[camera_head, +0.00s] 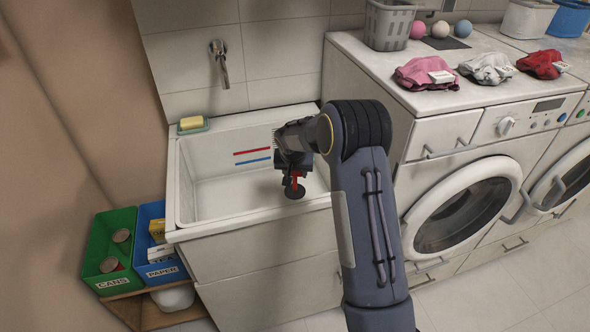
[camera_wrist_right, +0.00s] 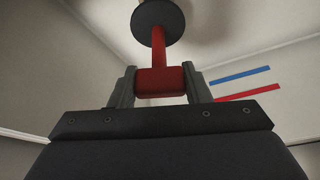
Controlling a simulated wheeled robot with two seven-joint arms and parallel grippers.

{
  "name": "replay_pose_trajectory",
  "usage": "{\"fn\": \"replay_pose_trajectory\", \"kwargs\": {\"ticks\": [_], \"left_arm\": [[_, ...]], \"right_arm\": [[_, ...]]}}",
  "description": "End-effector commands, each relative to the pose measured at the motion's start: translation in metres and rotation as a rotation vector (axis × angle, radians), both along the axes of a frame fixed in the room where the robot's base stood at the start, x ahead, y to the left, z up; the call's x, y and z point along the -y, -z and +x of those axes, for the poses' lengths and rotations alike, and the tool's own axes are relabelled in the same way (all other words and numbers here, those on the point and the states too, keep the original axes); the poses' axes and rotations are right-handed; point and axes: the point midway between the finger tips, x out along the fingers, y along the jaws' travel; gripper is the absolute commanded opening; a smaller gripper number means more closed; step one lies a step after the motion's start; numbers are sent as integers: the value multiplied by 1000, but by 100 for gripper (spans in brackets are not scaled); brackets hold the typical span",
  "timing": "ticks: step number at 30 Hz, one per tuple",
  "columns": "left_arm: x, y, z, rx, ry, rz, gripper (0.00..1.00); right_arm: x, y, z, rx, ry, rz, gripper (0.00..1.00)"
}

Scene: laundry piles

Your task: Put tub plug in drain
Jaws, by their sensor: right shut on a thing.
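The tub plug (camera_head: 294,191), a black disc on a red handle, is held over the white tub (camera_head: 245,222), near its front right side. My right gripper (camera_head: 295,175) is shut on the plug's red handle. In the right wrist view the fingers (camera_wrist_right: 160,84) grip the red block from both sides, and the black disc of the plug (camera_wrist_right: 158,22) sticks out beyond them. The drain cannot be made out in the head view. My left gripper is not in view.
A red strip (camera_head: 252,151) and a blue strip mark the tub's inner wall. A tap (camera_head: 220,62) hangs above. Yellow soap (camera_head: 191,122) lies at the back left corner. The washing machine (camera_head: 455,190) stands right. Green (camera_head: 110,250) and blue bins stand left.

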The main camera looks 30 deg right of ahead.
Motion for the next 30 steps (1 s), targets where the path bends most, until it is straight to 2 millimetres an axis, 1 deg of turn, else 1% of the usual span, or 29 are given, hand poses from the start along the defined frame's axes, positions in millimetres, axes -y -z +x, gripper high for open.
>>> {"fn": "replay_pose_trajectory", "kwargs": {"ticks": [1,3,9,15,21,30], "left_arm": [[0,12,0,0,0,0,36],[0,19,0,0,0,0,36],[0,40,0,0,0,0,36],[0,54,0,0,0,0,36],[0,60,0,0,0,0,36],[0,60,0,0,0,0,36]], "right_arm": [[0,12,0,0,-1,0,6],[0,20,0,0,-1,0,6],[0,44,0,-1,-1,-1,6],[0,60,0,1,0,-1,6],[0,67,0,1,0,0,6],[0,67,0,1,0,-1,6]]}}
